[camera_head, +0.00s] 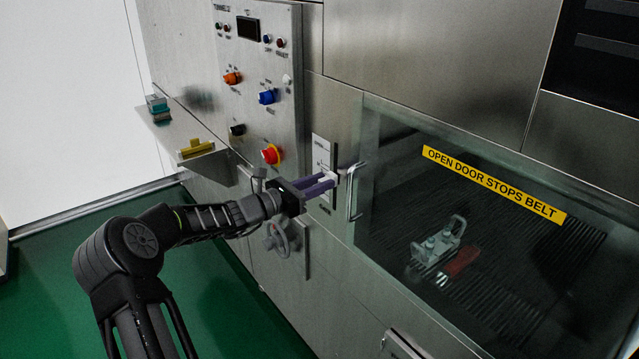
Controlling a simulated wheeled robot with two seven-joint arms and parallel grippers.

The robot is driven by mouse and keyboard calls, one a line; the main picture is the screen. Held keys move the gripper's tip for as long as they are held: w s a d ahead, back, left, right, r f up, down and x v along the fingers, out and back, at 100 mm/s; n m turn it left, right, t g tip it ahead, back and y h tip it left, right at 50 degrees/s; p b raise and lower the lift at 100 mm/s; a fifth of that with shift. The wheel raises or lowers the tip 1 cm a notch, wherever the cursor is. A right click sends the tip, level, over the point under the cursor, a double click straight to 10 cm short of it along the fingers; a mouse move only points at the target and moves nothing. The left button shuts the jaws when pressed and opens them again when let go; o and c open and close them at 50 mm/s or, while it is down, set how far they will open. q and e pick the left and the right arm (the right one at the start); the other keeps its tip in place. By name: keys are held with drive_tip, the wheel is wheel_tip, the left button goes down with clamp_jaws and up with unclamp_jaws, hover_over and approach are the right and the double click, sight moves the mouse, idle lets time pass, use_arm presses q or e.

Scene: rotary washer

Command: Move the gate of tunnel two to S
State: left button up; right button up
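The gate control of the tunnel is a narrow upright plate (321,150) with small lettering, between the control panel and the glass door. The panel carries a "TUNNEL" heading whose number I cannot read surely. A small pale piece, probably the gate handle (328,177), shows low on the plate. My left gripper (332,181) reaches in from the left, its purple fingers pointing at the plate. The fingertips are at the pale piece, and I cannot tell whether they press on it. The fingers hide the lower plate, and I cannot make out an S mark. My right gripper is out of view.
The control panel (258,110) has several knobs and a red stop button (270,154). A door handle (354,192) stands close right of my fingers. A handwheel (276,239) sits below my gripper. The glass door (500,250) fills the right side. The green floor (60,290) is clear at left.

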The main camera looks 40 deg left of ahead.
use_arm(q)
clamp_jaws()
idle(0.9)
